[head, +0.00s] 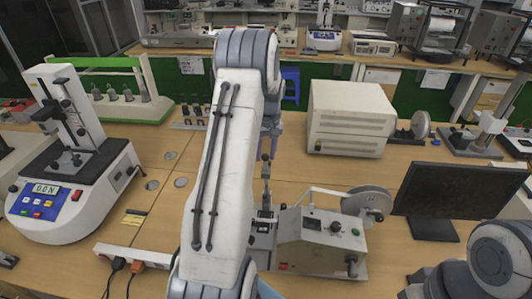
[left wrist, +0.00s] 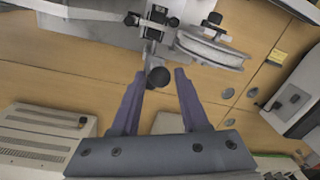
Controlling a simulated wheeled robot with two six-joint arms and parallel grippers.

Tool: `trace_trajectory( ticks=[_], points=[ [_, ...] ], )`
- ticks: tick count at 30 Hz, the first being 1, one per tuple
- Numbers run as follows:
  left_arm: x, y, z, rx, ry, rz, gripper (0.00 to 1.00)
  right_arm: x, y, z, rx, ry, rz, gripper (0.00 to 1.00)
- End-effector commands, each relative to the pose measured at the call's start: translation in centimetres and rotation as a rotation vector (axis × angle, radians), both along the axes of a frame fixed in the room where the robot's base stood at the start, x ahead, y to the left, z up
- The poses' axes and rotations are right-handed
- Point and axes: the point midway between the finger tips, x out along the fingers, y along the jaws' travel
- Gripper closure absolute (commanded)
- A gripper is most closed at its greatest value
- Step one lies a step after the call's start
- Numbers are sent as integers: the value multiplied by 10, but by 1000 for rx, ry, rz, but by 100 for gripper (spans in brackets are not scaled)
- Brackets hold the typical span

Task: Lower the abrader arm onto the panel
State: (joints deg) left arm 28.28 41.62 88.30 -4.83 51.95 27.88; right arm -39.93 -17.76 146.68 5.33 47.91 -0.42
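The abrader (head: 318,240) is a beige box with knobs, standing on the wooden bench in the head view. Its disc (head: 368,200) is at the upper right of the box; the disc also shows in the left wrist view (left wrist: 212,50). An upright rod with a dark knob (head: 266,157) rises at the left of the box. In the left wrist view the round black knob (left wrist: 158,77) appears between my left fingertips (left wrist: 159,73). The purple fingers are apart, with gaps beside the knob. In the head view my left gripper (head: 271,122) is mostly hidden behind my arm. I cannot clearly make out the panel.
A dark monitor (head: 455,195) stands right of the abrader. A beige box-shaped instrument (head: 347,118) stands behind it. A force tester with a blue panel (head: 65,190) is at the left. Cables and orange plugs (head: 130,265) lie at the front left. Some bench left of my arm is clear.

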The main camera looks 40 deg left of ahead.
Motion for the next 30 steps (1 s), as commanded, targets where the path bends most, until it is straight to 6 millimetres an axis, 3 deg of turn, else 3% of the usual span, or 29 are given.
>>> trace_trajectory(
  ticks=[1,3,30],
  points=[
    [0,0,0,0,0,0,80,0,0,0,0,0,0,100],
    [0,0,0,0,0,0,100,0,0,0,0,0,0,100],
    [0,0,1,1,-1,0,100,0,0,0,0,0,0,100]
  ],
)
